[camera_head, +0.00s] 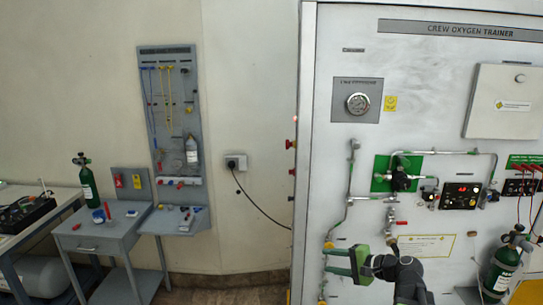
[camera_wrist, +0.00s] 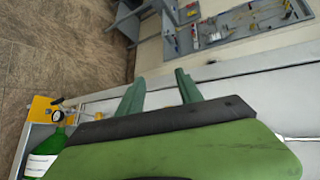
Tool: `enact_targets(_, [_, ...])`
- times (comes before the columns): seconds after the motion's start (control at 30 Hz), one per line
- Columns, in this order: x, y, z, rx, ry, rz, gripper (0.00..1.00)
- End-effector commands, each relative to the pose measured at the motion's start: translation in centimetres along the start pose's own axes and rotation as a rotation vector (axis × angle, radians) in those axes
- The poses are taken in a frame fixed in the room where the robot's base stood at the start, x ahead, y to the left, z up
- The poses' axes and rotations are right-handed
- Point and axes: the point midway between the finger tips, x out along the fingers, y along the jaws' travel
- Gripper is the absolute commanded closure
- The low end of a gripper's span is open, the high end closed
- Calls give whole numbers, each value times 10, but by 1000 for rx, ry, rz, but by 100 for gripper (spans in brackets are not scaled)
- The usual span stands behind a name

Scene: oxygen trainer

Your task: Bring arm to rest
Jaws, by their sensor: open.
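My gripper (camera_head: 330,261) is in front of the lower part of the trainer panel (camera_head: 333,120) in the head view, with its green fingers pointing left. My dark arm comes up from the bottom edge of that view. In the wrist view my gripper (camera_wrist: 160,78) has its two fingers apart, with nothing between them. Whether the fingers touch the panel or the pipe near them cannot be told.
The panel carries pipes, a gauge (camera_head: 358,104) and a red-handled valve (camera_head: 397,222). A green cylinder (camera_head: 502,262) stands at lower right. To the left are a grey desk (camera_head: 84,238), another green cylinder (camera_head: 87,183) and a tool board (camera_head: 150,58). Wall separates the board and panel.

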Motion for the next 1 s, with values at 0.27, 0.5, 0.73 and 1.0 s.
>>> enact_targets(0.27, [98, 96, 134, -445, -247, 561, 57])
enact_targets(0.5, [44, 163, 113, -722, -283, 1017, 57])
enact_targets(0.73, [7, 178, 94, -810, -328, 1184, 57])
enact_targets(1.0, [8, 178, 94, -812, -328, 1179, 64])
